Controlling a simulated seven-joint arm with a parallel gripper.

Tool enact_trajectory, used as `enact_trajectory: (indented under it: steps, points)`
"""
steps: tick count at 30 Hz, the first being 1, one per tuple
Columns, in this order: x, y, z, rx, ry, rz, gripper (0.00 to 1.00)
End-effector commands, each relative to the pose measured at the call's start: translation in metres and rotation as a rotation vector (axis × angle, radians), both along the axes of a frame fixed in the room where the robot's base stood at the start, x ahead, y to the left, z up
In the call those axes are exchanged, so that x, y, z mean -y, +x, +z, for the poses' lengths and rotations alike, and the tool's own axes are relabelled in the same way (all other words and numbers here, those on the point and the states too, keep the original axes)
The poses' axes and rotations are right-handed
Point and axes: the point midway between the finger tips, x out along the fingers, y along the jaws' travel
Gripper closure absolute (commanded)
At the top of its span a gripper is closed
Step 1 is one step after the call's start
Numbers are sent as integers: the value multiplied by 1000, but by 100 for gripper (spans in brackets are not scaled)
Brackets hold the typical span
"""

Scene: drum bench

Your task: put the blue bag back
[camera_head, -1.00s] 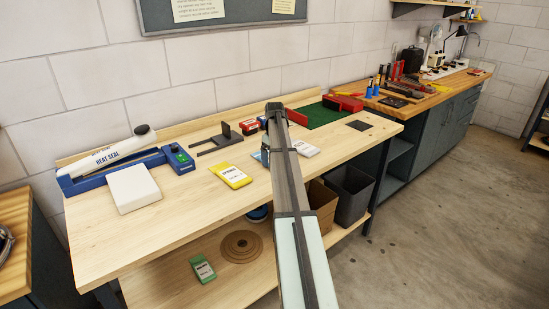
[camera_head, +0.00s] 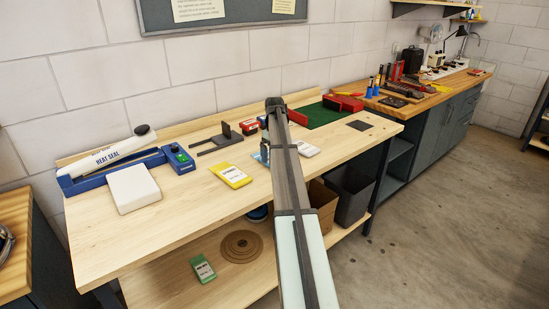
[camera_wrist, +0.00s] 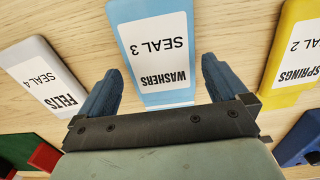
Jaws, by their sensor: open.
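The blue bag (camera_wrist: 155,40) lies flat on the wooden bench (camera_head: 120,235), its white label reading "WASHERS SEAL 3". My gripper (camera_wrist: 160,65) is open over it in the wrist view, one finger on each side of the bag's labelled end. I cannot tell whether the fingers touch it. In the head view my arm covers most of the bag and the gripper. The yellow "SPRINGS" bag (camera_head: 231,175) lies to the left, and shows at the right in the wrist view (camera_wrist: 292,45). The pale grey "FELTS" bag (camera_head: 308,149) lies on the other side of the blue bag.
A blue heat sealer (camera_head: 90,184) and a white block (camera_head: 134,188) stand at the left. A black bracket (camera_head: 228,133), red items and a green mat (camera_head: 320,116) are along the back. A green bag (camera_head: 203,268) lies on the lower shelf. The bench's front left is clear.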

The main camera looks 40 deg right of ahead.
Motion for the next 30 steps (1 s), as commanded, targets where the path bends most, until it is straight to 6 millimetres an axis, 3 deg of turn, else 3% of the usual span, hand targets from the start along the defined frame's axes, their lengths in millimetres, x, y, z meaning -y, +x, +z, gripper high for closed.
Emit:
enact_trajectory:
  steps: [9, 15, 21, 30]
  points:
    - [1, 1, 62, 1, -1, -1, 0]
    - [1, 1, 88, 0, 0, -2, 0]
    - [0, 0, 99, -1, 1, -2, 0]
    - [0, 0, 100, -1, 1, -2, 0]
